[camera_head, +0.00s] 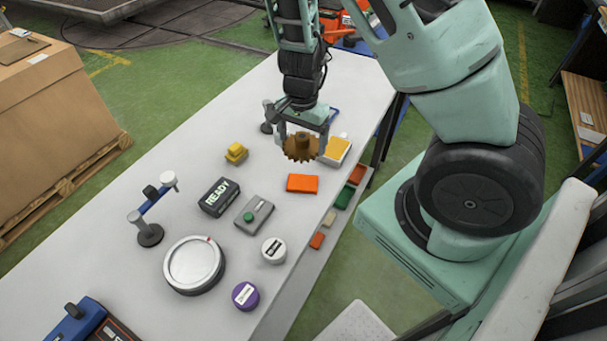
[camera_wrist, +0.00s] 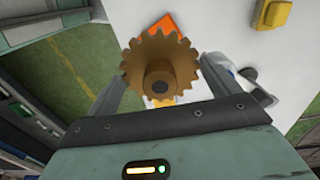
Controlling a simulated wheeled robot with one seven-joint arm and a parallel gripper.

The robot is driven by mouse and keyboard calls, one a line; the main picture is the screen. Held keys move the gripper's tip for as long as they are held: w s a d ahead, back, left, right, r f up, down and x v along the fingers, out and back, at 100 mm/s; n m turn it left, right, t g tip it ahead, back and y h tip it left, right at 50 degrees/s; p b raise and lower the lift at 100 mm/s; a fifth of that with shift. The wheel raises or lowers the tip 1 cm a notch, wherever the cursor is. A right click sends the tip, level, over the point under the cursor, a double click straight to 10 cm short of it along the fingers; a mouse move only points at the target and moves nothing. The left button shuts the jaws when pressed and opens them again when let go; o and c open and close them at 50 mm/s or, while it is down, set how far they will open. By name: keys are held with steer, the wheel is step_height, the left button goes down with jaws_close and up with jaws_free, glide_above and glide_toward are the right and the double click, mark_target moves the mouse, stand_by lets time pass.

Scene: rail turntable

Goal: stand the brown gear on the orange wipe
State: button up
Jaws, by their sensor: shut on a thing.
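The brown gear (camera_head: 297,150) is a toothed disc with a hub, held between the fingers of my gripper (camera_head: 305,142). The gear is in the air above the table, beyond the orange wipe in the head view. In the wrist view the gear (camera_wrist: 160,68) fills the middle, with a gripper finger on each side. The orange wipe (camera_head: 302,183) lies flat on the table, with nothing on it. In the wrist view the wipe (camera_wrist: 163,24) shows past the gear's top edge, partly hidden by it.
On the white table (camera_head: 120,262) are a READY box (camera_head: 219,197), a grey box with a green button (camera_head: 254,215), a yellow block (camera_head: 236,153), a round dish (camera_head: 194,264), a white-topped puck (camera_head: 273,250) and a purple one (camera_head: 245,295). A yellow-topped tray (camera_head: 337,150) is right of the gear.

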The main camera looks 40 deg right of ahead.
steer(key=b, duration=0.2)
glide_above(302, 182)
step_height(302, 182, down, 8)
steer(key=shift+d+f, duration=0.1)
steer(key=shift+f, duration=0.05)
steer(key=shift+f+b, duration=1.25)
steer(key=shift+f, duration=1.05)
steer(key=shift+f, duration=0.2)
steer(key=o, duration=1.1)
steer(key=shift+r, duration=0.15)
